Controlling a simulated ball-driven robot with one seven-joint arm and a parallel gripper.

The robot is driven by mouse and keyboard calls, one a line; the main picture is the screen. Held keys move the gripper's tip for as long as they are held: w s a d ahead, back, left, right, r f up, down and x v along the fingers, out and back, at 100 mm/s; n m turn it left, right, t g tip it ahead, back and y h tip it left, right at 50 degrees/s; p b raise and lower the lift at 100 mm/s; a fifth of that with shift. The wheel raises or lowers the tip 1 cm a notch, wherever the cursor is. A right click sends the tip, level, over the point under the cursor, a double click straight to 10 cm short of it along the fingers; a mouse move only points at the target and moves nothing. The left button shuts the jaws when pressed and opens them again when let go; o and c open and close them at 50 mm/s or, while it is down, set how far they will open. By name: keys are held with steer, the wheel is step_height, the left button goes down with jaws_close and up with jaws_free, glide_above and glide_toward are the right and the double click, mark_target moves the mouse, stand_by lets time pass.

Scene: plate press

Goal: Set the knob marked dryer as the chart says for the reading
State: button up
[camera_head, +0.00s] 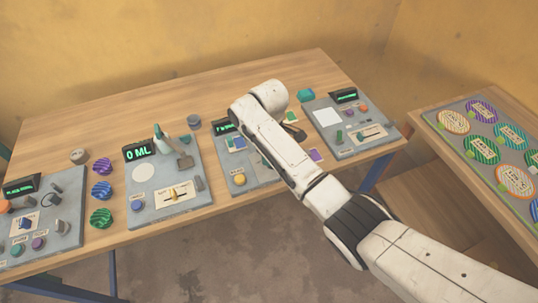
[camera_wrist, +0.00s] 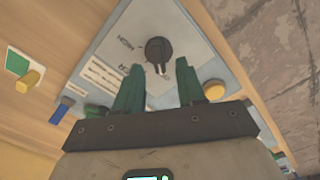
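In the wrist view a dark round knob (camera_wrist: 158,48) with a pale pointer sits on a grey panel (camera_wrist: 203,62). The word HIGH is printed beside it, and letters ending in "ER" show partly behind a finger. My gripper (camera_wrist: 160,76) has its two green fingers spread apart, with nothing between the tips; the knob lies just beyond them in the picture. A pale card (camera_wrist: 102,76) with lines of print lies on the panel, too small to read. In the head view my arm covers much of this panel, and its green display (camera_head: 226,126) is partly hidden.
Beside the knob are a yellow round button (camera_wrist: 214,90) and a green one (camera_wrist: 97,112). Other panels stand on the table: one reading 0 ML (camera_head: 139,152), one at right (camera_head: 347,149). Striped balls (camera_head: 102,190) lie between the left panels. A second table (camera_head: 423,105) is at right.

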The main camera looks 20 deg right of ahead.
step_height(320, 180, up, 9)
steer(key=b, duration=0.1)
stand_by(0.7)
steer(key=s+f, duration=0.2)
steer(key=s+f+m, duration=0.1)
steer(key=s+f, duration=0.2)
steer(key=s+a+f+m+y, duration=0.1)
steer(key=s+f, duration=0.2)
steer(key=shift+b, duration=0.35)
steer(key=s+d+f+m, duration=0.2)
steer(key=s+d+m, duration=0.1)
steer(key=s, duration=0.7)
steer(key=s+d+f+m+b, duration=0.1)
steer(key=s+d+f+m, duration=0.1)
steer(key=s, duration=0.8)
steer(key=s+d+f+m+t+h, duration=0.1)
steer(key=s+d+m, duration=0.3)
steer(key=s, duration=0.7)
steer(key=shift+d+f+m, duration=0.4)
steer(key=shift+f+m, duration=0.1)
steer(key=shift+f, duration=0.15)
stand_by(1.4)
